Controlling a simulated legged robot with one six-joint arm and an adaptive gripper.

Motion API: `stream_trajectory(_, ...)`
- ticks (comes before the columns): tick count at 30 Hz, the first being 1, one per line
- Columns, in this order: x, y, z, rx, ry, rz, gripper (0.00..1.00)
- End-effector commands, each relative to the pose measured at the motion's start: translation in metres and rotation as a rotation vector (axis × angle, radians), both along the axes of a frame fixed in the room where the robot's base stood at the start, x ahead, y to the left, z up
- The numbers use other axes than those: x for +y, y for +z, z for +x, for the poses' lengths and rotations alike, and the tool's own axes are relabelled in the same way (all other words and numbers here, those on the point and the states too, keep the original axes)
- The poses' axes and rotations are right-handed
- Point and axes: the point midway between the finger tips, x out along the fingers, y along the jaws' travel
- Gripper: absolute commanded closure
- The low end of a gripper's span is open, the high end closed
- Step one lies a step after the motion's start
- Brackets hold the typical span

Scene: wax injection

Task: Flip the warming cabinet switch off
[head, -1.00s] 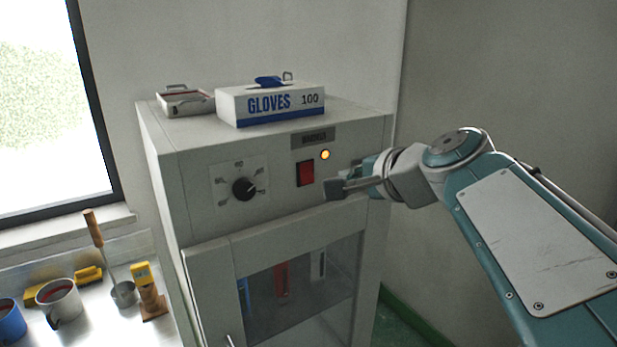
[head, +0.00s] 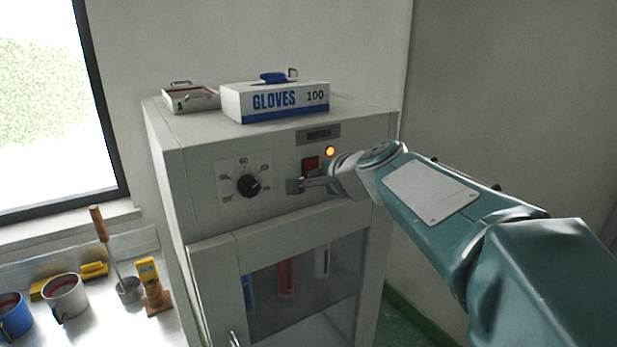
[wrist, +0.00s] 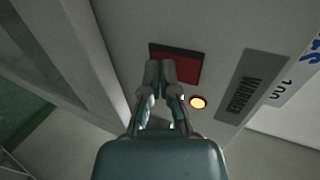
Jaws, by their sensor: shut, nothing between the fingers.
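The warming cabinet (head: 200,160) is a pale box with a control panel above a glass door. Its red rocker switch (head: 310,163) sits right of the dial, its lower part hidden by my gripper in the head view. The switch also shows in the wrist view (wrist: 186,66). An amber lamp (head: 330,150) beside it is lit. My gripper (head: 292,186) is shut and empty, in front of the panel at the switch's lower edge. In the wrist view its fingertips (wrist: 160,68) overlap the switch; I cannot tell whether they touch it.
A black dial (head: 248,185) is left of the switch. A bench at lower left holds mugs (head: 64,297) and a ladle (head: 103,235). Open space lies right of the cabinet.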

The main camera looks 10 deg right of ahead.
Motion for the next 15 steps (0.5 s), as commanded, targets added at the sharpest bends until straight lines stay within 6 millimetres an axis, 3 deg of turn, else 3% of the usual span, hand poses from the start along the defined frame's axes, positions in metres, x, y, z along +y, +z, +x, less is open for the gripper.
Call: stream_trajectory(15, 0.0011, -0.0012, 0.0038, 0.0, 0.0, 0.0, 1.0)
